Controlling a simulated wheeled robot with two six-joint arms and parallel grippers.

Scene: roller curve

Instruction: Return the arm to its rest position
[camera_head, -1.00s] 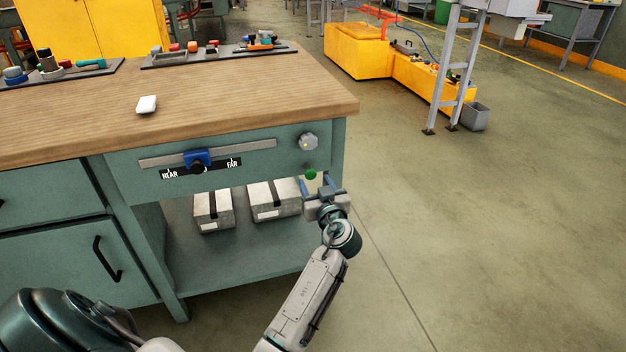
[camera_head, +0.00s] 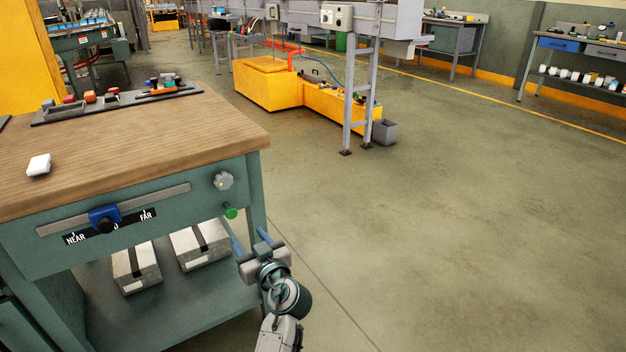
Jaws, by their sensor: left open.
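My left gripper (camera_head: 251,243) is at the lower middle of the head view, in front of the right end of the workbench (camera_head: 110,130). Its two blue fingers stand apart with nothing between them. It is just below and to the right of a green knob (camera_head: 231,212) on the bench front. I cannot tell whether it touches the bench. My left forearm (camera_head: 279,335) comes up from the bottom edge. My right gripper is not in view.
The bench front carries a blue slider (camera_head: 104,218) on a rail and a grey knob (camera_head: 223,181). Two boxes (camera_head: 137,267) lie on the lower shelf. A white block (camera_head: 39,165) is on the top. Floor (camera_head: 430,230) to the right is clear; a yellow machine (camera_head: 268,85) stands beyond.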

